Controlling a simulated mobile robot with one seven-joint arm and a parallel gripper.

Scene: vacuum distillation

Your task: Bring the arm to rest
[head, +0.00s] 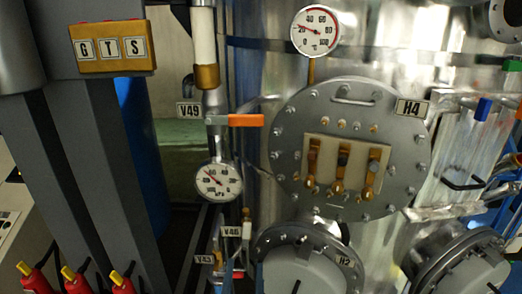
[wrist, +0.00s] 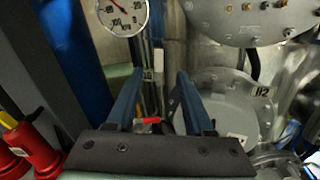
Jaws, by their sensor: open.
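My gripper (wrist: 160,73) shows in the wrist view with its two dark blue fingers apart. Nothing is held between them. The fingers point away from the camera toward narrow pipes and a small red valve handle (wrist: 148,121) seen low between them. I cannot tell the distance to these. In the head view I cannot make out my gripper or arm clearly.
A steel vessel with round flange H4 (head: 408,150) fills the head view's right side. Valve V49 has an orange handle (head: 245,120) above a pressure gauge (head: 218,182). Flange H2 (wrist: 235,110) lies right of my fingers. Red cylinders with yellow tops (head: 75,280) stand lower left.

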